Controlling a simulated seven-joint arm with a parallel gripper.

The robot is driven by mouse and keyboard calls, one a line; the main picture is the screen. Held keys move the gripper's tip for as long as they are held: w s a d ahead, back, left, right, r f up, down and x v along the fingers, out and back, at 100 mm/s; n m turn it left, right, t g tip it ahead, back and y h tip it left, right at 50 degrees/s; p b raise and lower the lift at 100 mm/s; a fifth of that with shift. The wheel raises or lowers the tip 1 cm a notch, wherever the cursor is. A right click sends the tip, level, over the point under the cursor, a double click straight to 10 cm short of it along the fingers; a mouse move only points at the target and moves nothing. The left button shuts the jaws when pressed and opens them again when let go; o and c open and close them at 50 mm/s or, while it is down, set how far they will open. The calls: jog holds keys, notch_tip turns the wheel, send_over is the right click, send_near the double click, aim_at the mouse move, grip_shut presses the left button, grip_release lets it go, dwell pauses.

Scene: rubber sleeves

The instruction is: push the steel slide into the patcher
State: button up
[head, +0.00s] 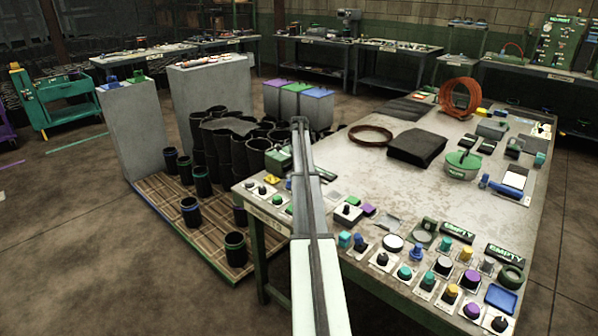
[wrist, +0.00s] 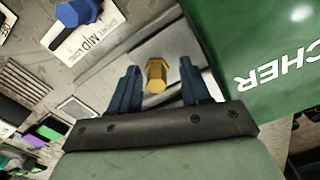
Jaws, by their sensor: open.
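In the wrist view, the green patcher (wrist: 265,60) fills the upper right, with part of its white lettering showing upside down. The steel slide (wrist: 182,44) is a flat grey plate beside it, running up to the patcher's edge. A brass hex knob (wrist: 157,74) stands on the slide. My gripper (wrist: 160,66) is open, with one blue finger on each side of the knob. I see gaps between the knob and both fingers. I cannot tell how much of the slide is inside the patcher. In the head view I cannot make out the fingers, slide or patcher with certainty.
A blue knob (wrist: 76,12) and a white label card (wrist: 85,38) lie to the upper left in the wrist view. In the head view, the worktable (head: 345,160) carries many knobs, a black cloth (head: 417,147) and an orange coil (head: 460,97). Black sleeves (head: 190,211) stand on a pallet to the left.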

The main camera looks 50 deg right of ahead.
notch_tip(320, 180, up, 13)
dwell(0.5)
dwell(0.4)
